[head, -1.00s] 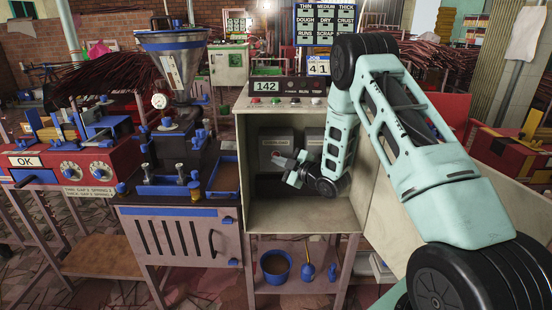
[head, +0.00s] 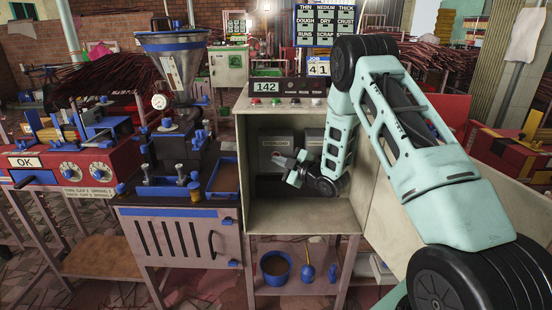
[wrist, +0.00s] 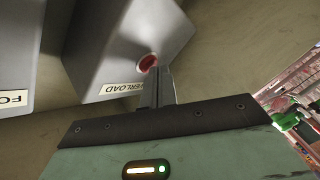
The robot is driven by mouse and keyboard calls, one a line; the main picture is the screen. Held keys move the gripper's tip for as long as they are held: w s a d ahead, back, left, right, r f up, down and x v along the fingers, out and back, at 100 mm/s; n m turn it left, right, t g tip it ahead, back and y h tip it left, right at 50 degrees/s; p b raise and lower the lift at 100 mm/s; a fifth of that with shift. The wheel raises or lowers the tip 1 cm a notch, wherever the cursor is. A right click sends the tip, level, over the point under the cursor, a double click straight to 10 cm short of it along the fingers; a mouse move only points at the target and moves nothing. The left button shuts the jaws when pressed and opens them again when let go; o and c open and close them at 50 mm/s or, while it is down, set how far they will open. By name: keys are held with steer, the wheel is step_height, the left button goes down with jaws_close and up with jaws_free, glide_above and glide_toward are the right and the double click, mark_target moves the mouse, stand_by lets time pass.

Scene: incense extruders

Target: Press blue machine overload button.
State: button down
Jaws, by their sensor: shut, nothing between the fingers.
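A grey box labelled OVERLOAD (head: 277,143) is mounted on the back wall of the open cabinet (head: 309,222). In the wrist view, its round red button (wrist: 148,62) sits on the box face (wrist: 124,50), beside the white OVERLOAD label (wrist: 115,91). My gripper (wrist: 160,70) is shut and empty. Its fingertips are at the button's lower right edge in the wrist view, and they cover part of the label. Whether they touch the button I cannot tell. In the head view my gripper (head: 301,157) reaches inside the cabinet, just right of the OVERLOAD box.
A second grey box (head: 315,138) is beside the OVERLOAD box, partly behind my arm. Its label (wrist: 14,102) is cut off in the wrist view. The cabinet walls close in around my wrist. A counter display (head: 267,87) and small coloured buttons are on top.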

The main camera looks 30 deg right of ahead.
steer(key=shift+w+d, duration=0.1)
steer(key=shift+w, duration=0.05)
stand_by(0.5)
steer(key=shift+s+a, duration=0.55)
steer(key=shift+s, duration=0.25)
steer(key=s+a, duration=0.1)
steer(key=s, duration=0.1)
steer(key=s+a+b, duration=0.1)
steer(key=s, duration=0.1)
steer(key=shift+a, duration=0.4)
stand_by(0.4)
